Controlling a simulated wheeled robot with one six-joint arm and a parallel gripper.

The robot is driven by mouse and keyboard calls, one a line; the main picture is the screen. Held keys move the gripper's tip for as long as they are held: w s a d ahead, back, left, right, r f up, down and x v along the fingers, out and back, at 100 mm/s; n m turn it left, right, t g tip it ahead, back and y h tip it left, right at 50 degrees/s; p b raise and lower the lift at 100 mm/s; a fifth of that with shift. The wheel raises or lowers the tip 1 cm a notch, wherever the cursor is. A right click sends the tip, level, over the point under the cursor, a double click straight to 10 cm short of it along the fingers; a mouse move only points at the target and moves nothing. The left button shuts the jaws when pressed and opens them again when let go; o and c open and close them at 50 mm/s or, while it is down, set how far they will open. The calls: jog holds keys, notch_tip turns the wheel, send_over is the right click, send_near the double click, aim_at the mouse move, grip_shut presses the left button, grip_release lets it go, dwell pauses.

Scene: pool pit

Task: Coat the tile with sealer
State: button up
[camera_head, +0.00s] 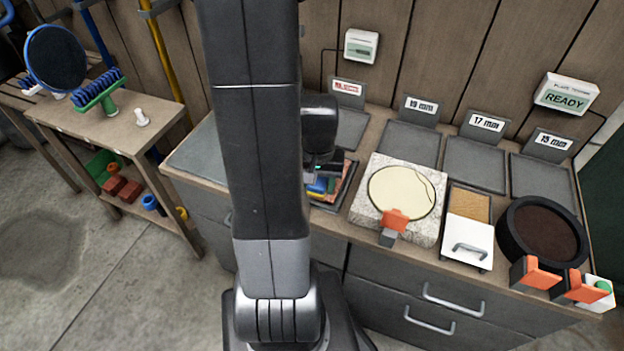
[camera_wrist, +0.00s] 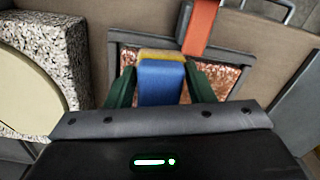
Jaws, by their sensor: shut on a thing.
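My gripper (camera_wrist: 160,86) has its two dark green fingers shut on a blue block with a yellow edge (camera_wrist: 161,82), which looks like an applicator pad. The block is over a framed tile (camera_wrist: 228,76) with a mottled copper-red surface; whether it touches the tile I cannot tell. An orange clamp (camera_wrist: 200,25) sits at the frame's edge. In the head view my gripper (camera_head: 320,180) is low over the bench, and the blue block (camera_head: 318,186) shows beneath it. My arm hides much of the tile (camera_head: 346,180) there.
Right of the tile stands a speckled stone block (camera_head: 429,225) with a cream disc (camera_head: 405,190) and an orange clamp (camera_head: 395,219). Beyond are a white handled box (camera_head: 467,243) and a round black container (camera_head: 508,234). A display reading READY (camera_head: 566,95) is behind. A side table (camera_head: 110,127) holds brushes.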

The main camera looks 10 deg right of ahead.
jog(key=shift+s+f, duration=0.2)
jog(key=shift+s, duration=0.45)
jog(key=shift+w+d+r, duration=0.1)
jog(key=shift+w+d, duration=0.5)
jog(key=shift+w+d+r+p, duration=0.1)
jog(key=shift+w+d+p, duration=0.05)
jog(key=shift+w+d, duration=0.65)
jog(key=shift+w+d+p, duration=0.15)
jog(key=shift+w+d, duration=0.3)
jog(key=shift+w, duration=0.7)
jog(key=shift+w+d+r+p, duration=0.1)
jog(key=shift+w+d+p, duration=0.05)
jog(key=shift+w+d, duration=0.65)
jog(key=shift+w+d+f+p, duration=0.1)
jog(key=shift+w+d, duration=0.4)
jog(key=shift+w, duration=0.35)
jog(key=shift+w+d+p, duration=0.1)
jog(key=shift+w+d, duration=0.4)
jog(key=shift+w, duration=0.4)
jog(key=shift+w+d+f+p, duration=0.1)
jog(key=shift+w+d, duration=0.4)
jog(key=shift+w, duration=0.35)
jog(key=shift+r, duration=0.1)
jog(key=shift+r+p, duration=2.1)
jog(key=shift+r, duration=0.85)
notch_tip(320, 180, up, 3)
jog(key=shift+p, duration=1.05)
